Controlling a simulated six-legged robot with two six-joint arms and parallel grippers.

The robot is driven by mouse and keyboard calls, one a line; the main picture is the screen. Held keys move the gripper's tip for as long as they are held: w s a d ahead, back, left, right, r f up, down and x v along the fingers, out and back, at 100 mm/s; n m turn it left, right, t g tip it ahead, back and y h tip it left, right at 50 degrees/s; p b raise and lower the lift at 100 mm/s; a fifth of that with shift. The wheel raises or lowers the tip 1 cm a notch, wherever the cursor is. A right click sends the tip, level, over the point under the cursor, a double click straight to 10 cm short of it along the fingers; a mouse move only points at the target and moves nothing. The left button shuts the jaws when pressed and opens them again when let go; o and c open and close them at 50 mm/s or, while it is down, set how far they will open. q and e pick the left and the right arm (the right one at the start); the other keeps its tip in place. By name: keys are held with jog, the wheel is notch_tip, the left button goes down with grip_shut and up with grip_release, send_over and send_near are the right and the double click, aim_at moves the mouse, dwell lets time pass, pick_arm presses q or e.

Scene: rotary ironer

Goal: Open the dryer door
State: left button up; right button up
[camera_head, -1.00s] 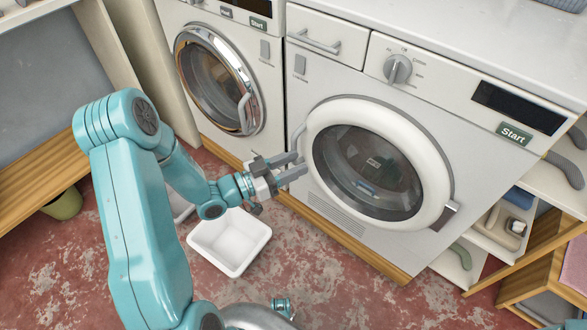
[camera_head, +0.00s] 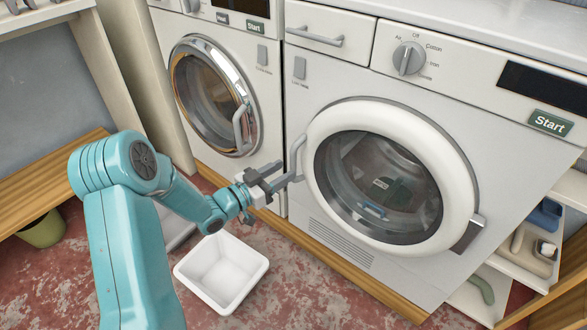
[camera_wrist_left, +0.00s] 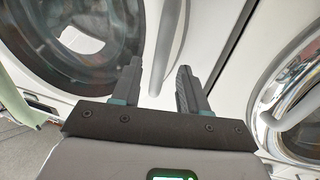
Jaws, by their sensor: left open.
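The dryer door (camera_head: 455,165) is the round, white-rimmed door with dark glass on the right machine. It looks shut. Its grey bar handle (camera_head: 296,153) stands at the left side of the rim. My left gripper (camera_head: 282,173) is open at the lower part of this handle. In the left wrist view the pale handle (camera_wrist_left: 172,40) runs up between the two open dark fingers; I cannot tell whether either finger touches it. Part of the handle is hidden by the gripper. My right gripper is not in view.
A second machine with a chrome-ringed round door (camera_head: 177,75) stands to the left. A white basin (camera_head: 262,266) sits on the red floor below my left gripper. A shelf with small items (camera_head: 535,245) is at the right. A wooden bench (camera_head: 60,170) stands at the left.

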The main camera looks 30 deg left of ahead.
aim_at(293, 165)
pick_arm(q)
jog(key=x, duration=0.5)
jog(key=shift+b, duration=0.4)
jog(key=shift+s, duration=0.1)
grip_shut()
jog(key=shift+a, duration=0.1)
